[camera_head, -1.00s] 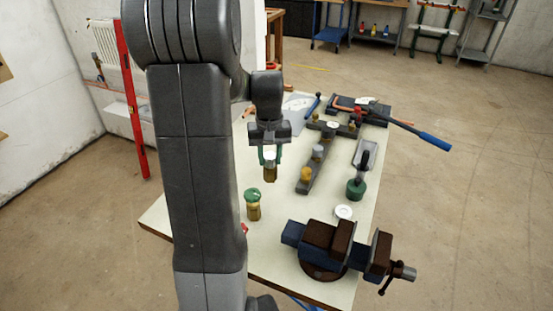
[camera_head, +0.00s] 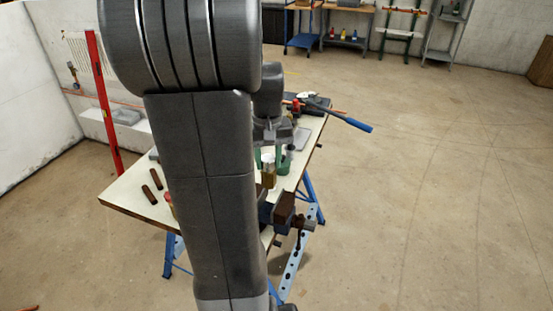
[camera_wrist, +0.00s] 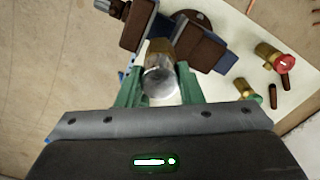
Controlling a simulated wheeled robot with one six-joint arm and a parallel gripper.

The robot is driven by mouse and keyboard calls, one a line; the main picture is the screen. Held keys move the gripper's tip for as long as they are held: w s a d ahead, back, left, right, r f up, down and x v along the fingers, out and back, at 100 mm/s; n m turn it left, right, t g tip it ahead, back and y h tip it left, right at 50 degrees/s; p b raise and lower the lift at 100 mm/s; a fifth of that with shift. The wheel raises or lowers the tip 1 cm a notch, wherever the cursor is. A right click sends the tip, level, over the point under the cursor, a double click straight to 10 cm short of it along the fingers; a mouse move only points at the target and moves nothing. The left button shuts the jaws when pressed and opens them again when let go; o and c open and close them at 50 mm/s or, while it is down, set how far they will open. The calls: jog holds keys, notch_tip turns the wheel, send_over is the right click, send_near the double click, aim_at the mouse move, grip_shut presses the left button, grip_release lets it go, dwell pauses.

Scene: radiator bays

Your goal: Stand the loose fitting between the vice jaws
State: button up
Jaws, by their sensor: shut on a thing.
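My gripper (camera_head: 268,160) is shut on a loose brass fitting (camera_head: 268,179) with a pale upper part. In the wrist view the green fingers (camera_wrist: 159,90) flank the fitting (camera_wrist: 160,78), whose round silvery end faces the camera. The vice (camera_head: 283,208) stands at the near right edge of the bench, partly hidden behind my arm and the fitting. In the wrist view its two brown jaws (camera_wrist: 200,48) are apart, with a gap between them. The fitting overlaps the near side of that gap in the picture; I cannot tell its height over the jaws.
The pale bench (camera_head: 130,198) holds two dark brown cylinders (camera_head: 149,194) at left. A red-capped brass fitting (camera_wrist: 268,54) and another brass piece (camera_wrist: 244,88) stand near the vice. A blue-handled tool (camera_head: 345,118) juts past the bench's far right edge. Floor at right is clear.

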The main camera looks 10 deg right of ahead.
aim_at(269, 186)
jog(key=shift+s, duration=0.1)
jog(key=shift+f+b, duration=0.55)
jog(key=shift+f, duration=0.05)
jog(key=shift+f+b, duration=3.1)
jog(key=shift+f, duration=1.1)
jog(key=o, duration=1.2)
jog(key=shift+c, duration=0.2)
notch_tip(269, 186, up, 14)
jog(key=shift+f, duration=0.1)
